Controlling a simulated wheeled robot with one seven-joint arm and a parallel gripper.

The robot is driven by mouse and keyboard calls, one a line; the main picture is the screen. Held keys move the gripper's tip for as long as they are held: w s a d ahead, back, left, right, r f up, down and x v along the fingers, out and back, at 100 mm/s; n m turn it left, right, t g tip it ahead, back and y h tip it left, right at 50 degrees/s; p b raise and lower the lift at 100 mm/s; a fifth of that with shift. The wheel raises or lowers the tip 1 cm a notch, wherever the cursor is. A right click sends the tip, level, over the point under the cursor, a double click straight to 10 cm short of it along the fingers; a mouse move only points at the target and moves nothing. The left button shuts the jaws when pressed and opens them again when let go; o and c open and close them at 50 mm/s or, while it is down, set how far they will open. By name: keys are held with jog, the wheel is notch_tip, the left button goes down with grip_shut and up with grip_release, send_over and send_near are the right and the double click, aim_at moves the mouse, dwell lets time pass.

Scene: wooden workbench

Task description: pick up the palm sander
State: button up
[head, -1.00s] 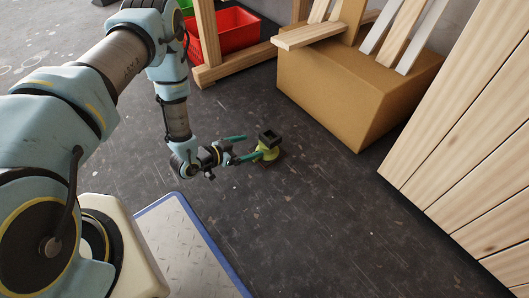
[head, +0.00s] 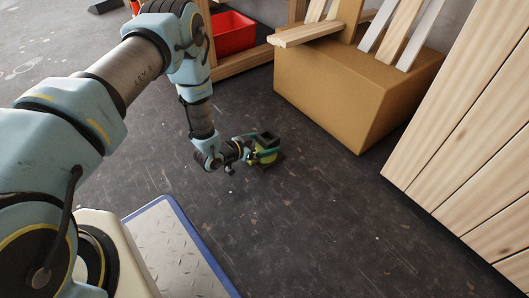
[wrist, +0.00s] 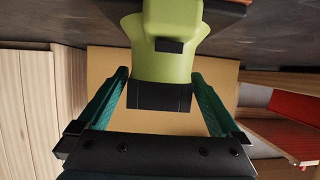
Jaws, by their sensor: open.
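The palm sander (head: 262,158) is yellow-green with a black top and stands on the dark floor in the head view. In the wrist view the sander (wrist: 165,50) fills the upper middle, its black end toward my palm. My gripper (head: 266,144) is low at the sander, with its teal fingers reaching along its sides. In the wrist view my gripper (wrist: 160,76) is open, one finger on each side of the sander. Part of the sander is hidden by the fingers in the head view.
A large cardboard box (head: 340,100) holding planks stands behind and right of the sander. A red bin (head: 233,34) sits by a wooden frame at the back. Wooden boards (head: 470,140) lean at the right. Floor in front of the sander is clear.

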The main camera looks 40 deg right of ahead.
jog(key=shift+c, duration=0.4)
grip_shut()
